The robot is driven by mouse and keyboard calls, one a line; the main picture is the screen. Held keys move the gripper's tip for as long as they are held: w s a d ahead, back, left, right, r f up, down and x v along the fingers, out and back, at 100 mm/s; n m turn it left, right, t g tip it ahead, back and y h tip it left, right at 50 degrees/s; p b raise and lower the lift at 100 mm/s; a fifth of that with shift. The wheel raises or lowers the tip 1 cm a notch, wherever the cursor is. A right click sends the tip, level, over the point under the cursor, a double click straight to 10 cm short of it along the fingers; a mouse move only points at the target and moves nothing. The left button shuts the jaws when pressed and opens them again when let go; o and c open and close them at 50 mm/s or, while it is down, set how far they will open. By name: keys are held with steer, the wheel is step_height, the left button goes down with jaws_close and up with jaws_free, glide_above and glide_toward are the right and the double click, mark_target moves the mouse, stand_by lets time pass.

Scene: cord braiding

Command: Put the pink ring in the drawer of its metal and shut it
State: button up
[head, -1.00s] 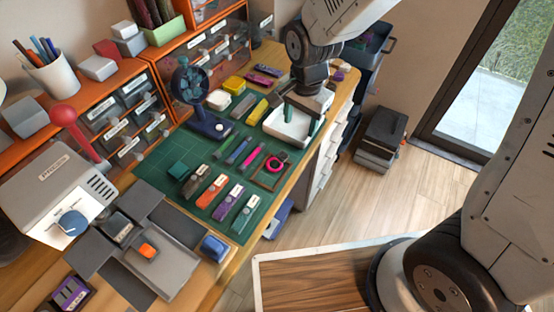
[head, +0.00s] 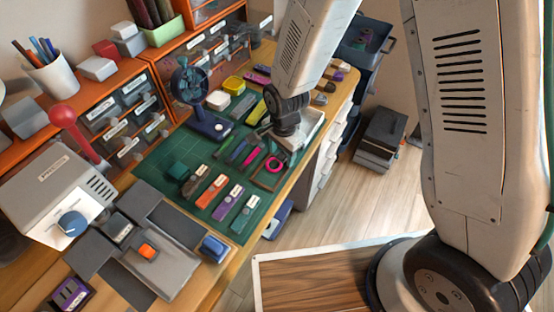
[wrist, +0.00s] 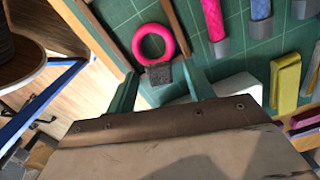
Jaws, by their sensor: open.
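The pink ring (head: 273,164) lies on the green cutting mat (head: 187,151), inside a thin brown frame (head: 262,182). In the wrist view the pink ring (wrist: 153,43) has a dark grey block on its near side. My gripper (wrist: 161,88) is open, with its two teal fingers apart on either side of that block; nothing is held. Orange cabinets with small labelled drawers (head: 130,115) stand along the wall; the labels are too small to read, and the drawers look shut.
Several coloured strips (head: 212,193) lie on the mat left of the ring. A blue fan (head: 208,122) and a grey box with a red-knobbed lever (head: 50,185) stand near the cabinets. White drawers (head: 326,160) are under the bench edge.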

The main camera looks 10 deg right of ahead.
steer(key=c, duration=1.1)
steer(key=shift+c, duration=0.2)
